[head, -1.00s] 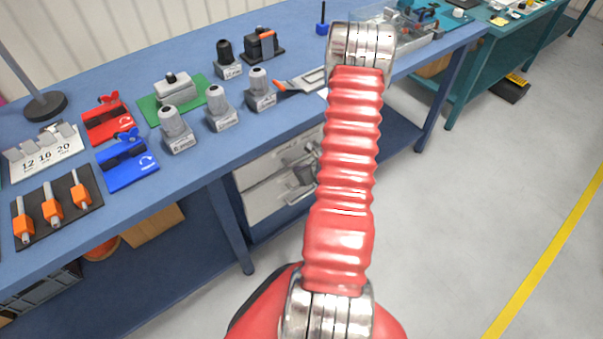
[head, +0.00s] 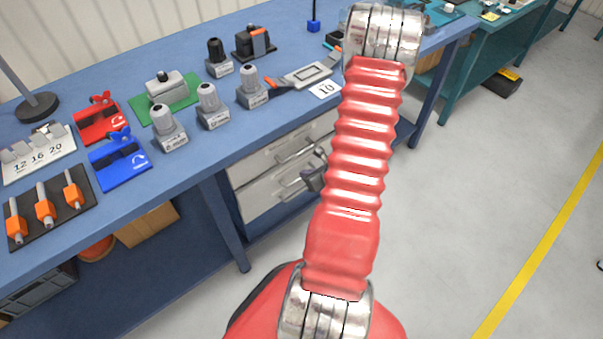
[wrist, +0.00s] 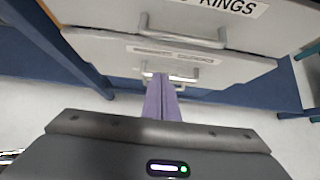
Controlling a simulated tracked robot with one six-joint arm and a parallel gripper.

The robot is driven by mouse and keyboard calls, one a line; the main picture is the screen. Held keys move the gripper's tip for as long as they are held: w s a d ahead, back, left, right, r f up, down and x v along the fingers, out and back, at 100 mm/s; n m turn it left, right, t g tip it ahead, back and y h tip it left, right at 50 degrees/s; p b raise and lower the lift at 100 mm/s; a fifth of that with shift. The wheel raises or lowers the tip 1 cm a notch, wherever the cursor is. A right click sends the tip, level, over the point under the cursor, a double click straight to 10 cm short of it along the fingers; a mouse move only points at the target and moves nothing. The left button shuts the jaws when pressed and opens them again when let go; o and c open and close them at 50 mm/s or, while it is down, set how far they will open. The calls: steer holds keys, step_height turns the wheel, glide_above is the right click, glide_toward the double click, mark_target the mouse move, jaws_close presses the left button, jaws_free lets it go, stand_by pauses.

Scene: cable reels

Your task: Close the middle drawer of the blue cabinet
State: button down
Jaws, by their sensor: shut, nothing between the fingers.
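The blue cabinet shows as a blue bench (head: 150,195) with pale grey drawers under its top. An upper drawer (head: 250,166) and a drawer below it (head: 256,197) have metal bar handles; my arm hides their right part. In the wrist view the upper drawer's handle (wrist: 183,35) sits below a label ending in "RINGS". The lower drawer (wrist: 110,48) has a small label and its own handle (wrist: 180,73). My gripper (wrist: 161,78) is shut and empty, its purple fingertips at or just in front of that lower handle. Contact, and how far each drawer stands out, I cannot tell.
A blue bench leg (head: 229,225) stands left of the drawers. The bench top holds grey tools, a red block (head: 98,122), a blue block (head: 120,160) and an orange-handled set (head: 45,212).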

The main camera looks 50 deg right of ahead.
steer(key=shift+v, duration=2.6)
steer(key=shift+a, duration=0.1)
steer(key=w+a+r+n+g+y, duration=0.1)
steer(key=a+r+n+g+y, duration=0.1)
steer(key=a+r+n+y, duration=0.55)
steer(key=w+a+r+n+g+h, duration=0.15)
steer(key=a+r+n, duration=0.35)
steer(key=a+n, duration=0.65)
steer(key=s+a+r+n+h, duration=0.2)
steer(key=a+r+n, duration=0.6)
steer(key=r, duration=0.3)
steer(key=s+a+r+n+h, duration=0.1)
steer(key=a+r+n+h, duration=0.1)
steer(key=a+r+n, duration=0.7)
step_height(320, 180, up, 2)
steer(key=shift+s+a+r+n, duration=0.1)
steer(key=shift+s+a+n, duration=0.2)
steer(key=shift+n, duration=0.9)
steer(key=shift+d, duration=0.15)
